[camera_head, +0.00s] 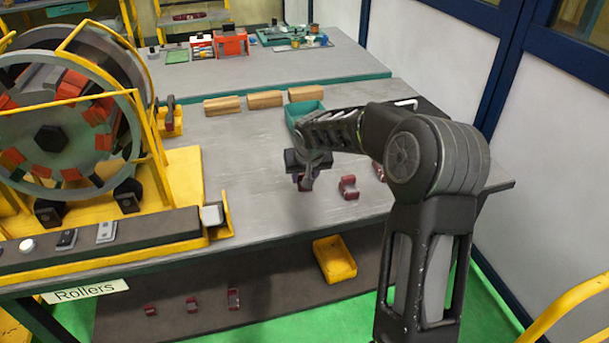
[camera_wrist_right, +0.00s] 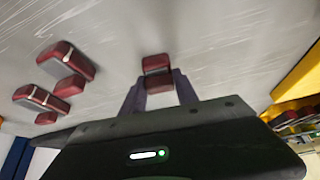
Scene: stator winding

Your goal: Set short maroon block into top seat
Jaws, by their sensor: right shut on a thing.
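My right gripper (camera_head: 304,181) is over the middle of the grey table and shut on a short maroon block (camera_wrist_right: 157,68). The wrist view shows the block between both fingertips; in the head view it is mostly hidden by the gripper. I cannot tell whether it touches the table. The large grey stator ring (camera_head: 128,103) stands upright at the left in a yellow frame, with red-orange and dark blocks around its inside. The block is well to the right of the ring. The top seat is not clearly distinguishable. My left gripper is not in view.
Two more maroon pieces, one nearer (camera_head: 348,187) and one partly behind my arm (camera_head: 378,171), lie right of the gripper. Several wooden blocks (camera_head: 265,100) and a green bin (camera_head: 296,112) are behind. The yellow frame (camera_head: 155,150) stands beside the ring. Table between frame and gripper is clear.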

